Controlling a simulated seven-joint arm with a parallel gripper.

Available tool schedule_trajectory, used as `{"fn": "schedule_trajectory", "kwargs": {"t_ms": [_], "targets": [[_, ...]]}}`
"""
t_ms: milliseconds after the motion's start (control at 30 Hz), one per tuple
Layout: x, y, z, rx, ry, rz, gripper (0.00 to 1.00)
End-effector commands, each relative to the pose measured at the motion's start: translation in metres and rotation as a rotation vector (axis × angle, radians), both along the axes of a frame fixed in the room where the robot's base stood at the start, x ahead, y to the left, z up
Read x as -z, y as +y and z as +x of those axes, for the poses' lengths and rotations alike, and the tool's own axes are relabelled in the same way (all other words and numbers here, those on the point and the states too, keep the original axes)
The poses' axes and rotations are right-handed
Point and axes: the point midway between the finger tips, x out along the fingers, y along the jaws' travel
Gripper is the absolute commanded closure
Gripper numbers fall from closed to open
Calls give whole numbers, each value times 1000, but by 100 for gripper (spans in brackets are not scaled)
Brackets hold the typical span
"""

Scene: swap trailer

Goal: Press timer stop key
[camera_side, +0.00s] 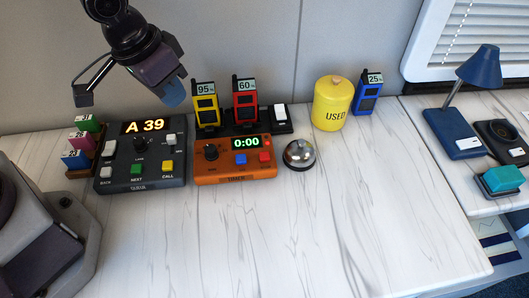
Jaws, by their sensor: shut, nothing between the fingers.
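The orange timer (236,176) sits on the white counter near the back wall. Its green display (246,142) reads 0:00. A dark knob is at its left, a blue key (241,159) is below the display, and red keys (265,157) are at its right. The small key labels are too small to read, so I cannot tell which is the stop key. My gripper (174,95) is shut and empty, up and to the left of the timer, in front of the wall and apart from the timer.
A dark grey console (142,178) reading A 39 stands left of the timer. A silver bell (299,154) stands at its right. Yellow and red handsets (245,98) stand behind it. A yellow USED canister (332,107) is further right. The front counter is clear.

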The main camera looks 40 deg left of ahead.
Motion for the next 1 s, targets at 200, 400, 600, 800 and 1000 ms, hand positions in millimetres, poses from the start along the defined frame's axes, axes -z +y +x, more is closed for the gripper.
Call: {"fn": "schedule_trajectory", "kwargs": {"t_ms": [200, 400, 600, 800, 1000], "targets": [[58, -56, 37, -57, -65, -154, 100], [68, -97, 76, -174, -216, -355, 100], [47, -105, 98, -247, -326, -465, 100], [46, -105, 99, -266, -330, -480, 100], [46, -105, 99, -264, -330, -479, 100]]}}
